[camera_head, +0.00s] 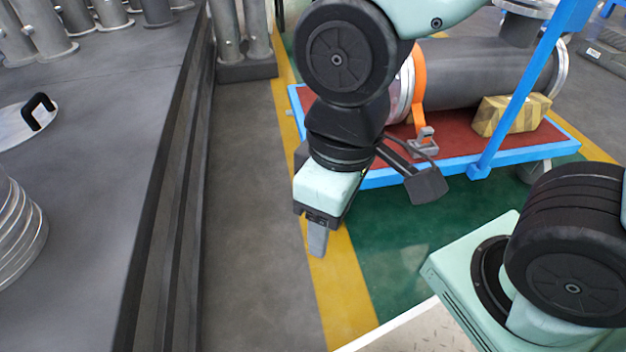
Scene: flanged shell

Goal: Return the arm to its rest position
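My gripper (317,240) hangs at the end of my arm in the middle of the view, pointing down. It is above the floor, near the yellow line, between the dark bench and the blue cart. From this side the fingers overlap into one grey shape, so I cannot tell whether they are open or shut. Nothing shows hanging from them. My arm's black joints and pale green links rise from the gripper to the top of the picture.
A dark bench (110,200) fills the left, with a black-handled disc (22,125) and stacked metal rings (14,232). A blue cart (380,179) behind my arm carries a large flanged cylinder (470,72) and a yellowish block (510,115). Grey floor (250,240) between is clear.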

